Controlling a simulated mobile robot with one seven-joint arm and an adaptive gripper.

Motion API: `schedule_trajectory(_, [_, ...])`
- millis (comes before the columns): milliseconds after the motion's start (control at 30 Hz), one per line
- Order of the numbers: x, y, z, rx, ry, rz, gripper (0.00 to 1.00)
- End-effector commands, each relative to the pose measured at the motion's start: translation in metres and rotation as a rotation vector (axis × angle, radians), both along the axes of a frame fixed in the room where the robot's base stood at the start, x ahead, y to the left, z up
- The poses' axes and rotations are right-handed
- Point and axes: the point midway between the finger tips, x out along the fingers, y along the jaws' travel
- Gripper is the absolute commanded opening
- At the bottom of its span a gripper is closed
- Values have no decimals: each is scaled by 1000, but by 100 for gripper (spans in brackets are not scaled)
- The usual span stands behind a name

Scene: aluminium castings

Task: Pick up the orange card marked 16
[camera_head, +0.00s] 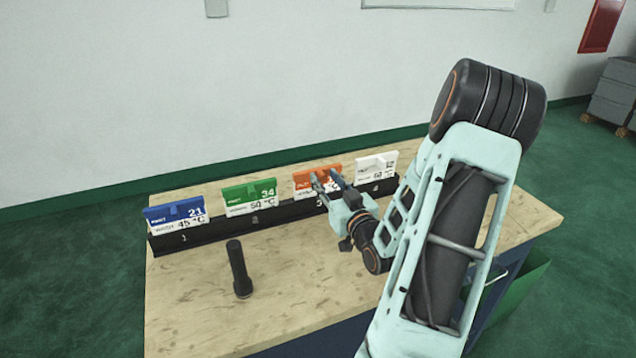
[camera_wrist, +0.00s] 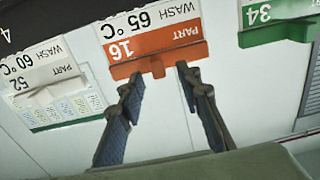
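The orange card marked 16 (camera_head: 302,183) stands upright in slot 3 of the black rack (camera_head: 210,236), between the green card and the white card. In the wrist view the orange card (camera_wrist: 165,42) appears upside down, with "PART 16" and "WASH 65 °C" on it and a small tab at its orange edge. My gripper (camera_head: 324,178) is in front of the card and hides part of it in the head view. In the wrist view my gripper (camera_wrist: 159,76) is open, its two fingers spread to either side of the tab. Nothing is held between them.
A blue card 21 (camera_head: 160,214), a green card 34 (camera_head: 236,195) and a white card (camera_head: 376,165) share the rack. The front left of the tabletop is otherwise clear. A wall is behind.

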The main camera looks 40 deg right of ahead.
Motion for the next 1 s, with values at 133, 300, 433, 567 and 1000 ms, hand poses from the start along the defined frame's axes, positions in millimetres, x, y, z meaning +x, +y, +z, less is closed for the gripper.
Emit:
schedule_trajectory(133, [16,-4,1,0,-1,0,32])
schedule_trajectory(300, [18,-4,0,-1,0,-1,32])
schedule_trajectory(433, [18,-4,0,-1,0,0,28])
schedule_trajectory(567, [18,-4,0,-1,0,0,13])
schedule_trajectory(1000, [18,-4,1,-1,-1,0,0])
